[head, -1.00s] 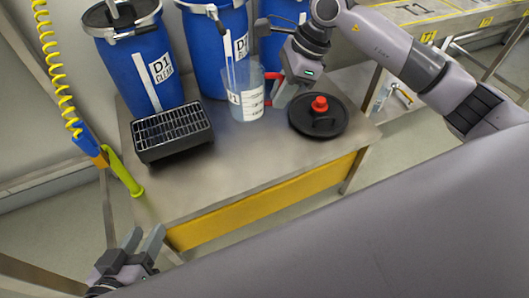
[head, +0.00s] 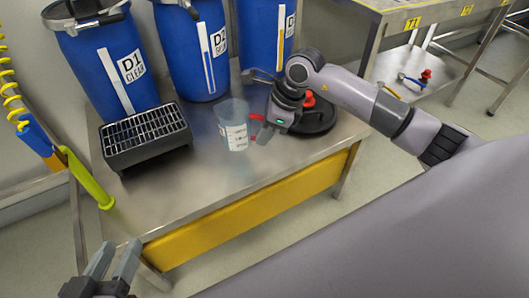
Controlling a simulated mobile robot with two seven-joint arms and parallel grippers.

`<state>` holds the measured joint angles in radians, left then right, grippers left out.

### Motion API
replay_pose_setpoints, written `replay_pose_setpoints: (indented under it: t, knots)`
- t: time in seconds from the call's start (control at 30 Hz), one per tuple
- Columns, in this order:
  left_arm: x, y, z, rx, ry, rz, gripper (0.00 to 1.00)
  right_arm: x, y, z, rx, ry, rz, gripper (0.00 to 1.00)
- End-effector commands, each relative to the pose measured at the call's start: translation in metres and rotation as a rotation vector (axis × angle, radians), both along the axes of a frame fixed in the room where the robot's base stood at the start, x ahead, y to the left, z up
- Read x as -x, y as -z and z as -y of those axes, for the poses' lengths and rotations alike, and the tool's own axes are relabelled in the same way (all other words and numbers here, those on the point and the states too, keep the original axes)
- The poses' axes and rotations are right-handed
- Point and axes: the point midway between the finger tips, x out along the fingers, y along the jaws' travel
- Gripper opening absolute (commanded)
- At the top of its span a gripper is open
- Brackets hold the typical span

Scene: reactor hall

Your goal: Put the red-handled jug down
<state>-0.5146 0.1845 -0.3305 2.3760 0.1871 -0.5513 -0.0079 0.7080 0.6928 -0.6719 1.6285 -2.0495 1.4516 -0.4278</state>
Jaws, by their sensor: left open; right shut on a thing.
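The translucent jug (head: 231,122) with a white label and a red handle (head: 264,133) is over the steel table (head: 215,185), between the black grated box and the black lid. My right gripper (head: 265,134) is at its right side, shut on the red handle. The jug looks close to the tabletop and slightly tilted; I cannot tell whether its base touches. My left gripper (head: 117,258) is open and empty at the bottom left, in front of the table.
Blue drums (head: 108,68) stand along the back of the table. The black grated box (head: 146,137) is left of the jug. The round black lid (head: 318,118) with a red knob lies partly behind my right arm. The table's front strip is clear.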

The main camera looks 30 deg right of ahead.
Motion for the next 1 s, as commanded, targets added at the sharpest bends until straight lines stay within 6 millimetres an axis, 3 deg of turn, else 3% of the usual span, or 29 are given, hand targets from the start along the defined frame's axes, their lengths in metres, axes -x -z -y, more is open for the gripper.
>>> replay_pose_setpoints:
  t: [0.27,0.47,0.83,0.87,0.9,0.93,1.0]
  knots:
    - [0.001,0.002,-0.005,-0.029,-0.008,0.037,0.43,0.0,0.024,0.0,-0.001,0.0,0.0,0.0]
    - [0.004,0.002,-0.011,-0.068,-0.021,0.089,0.43,0.0,0.055,-0.001,-0.002,-0.001,-0.001,0.0]
    - [0.004,0.0,-0.012,-0.077,-0.023,0.102,0.43,0.0,0.059,0.0,0.0,-0.001,0.002,0.0]
    - [0.004,-0.001,-0.013,-0.079,-0.024,0.104,0.43,0.0,0.058,0.0,-0.001,-0.001,0.001,0.22]
    - [0.004,-0.002,-0.013,-0.079,-0.024,0.104,0.43,0.0,0.058,0.0,-0.001,-0.001,0.001,0.35]
    - [0.004,-0.002,-0.013,-0.079,-0.024,0.105,0.43,0.0,0.058,0.0,-0.001,-0.001,0.001,0.41]
    - [0.004,-0.002,-0.013,-0.079,-0.024,0.105,0.43,0.0,0.058,0.0,-0.001,-0.001,0.001,0.41]
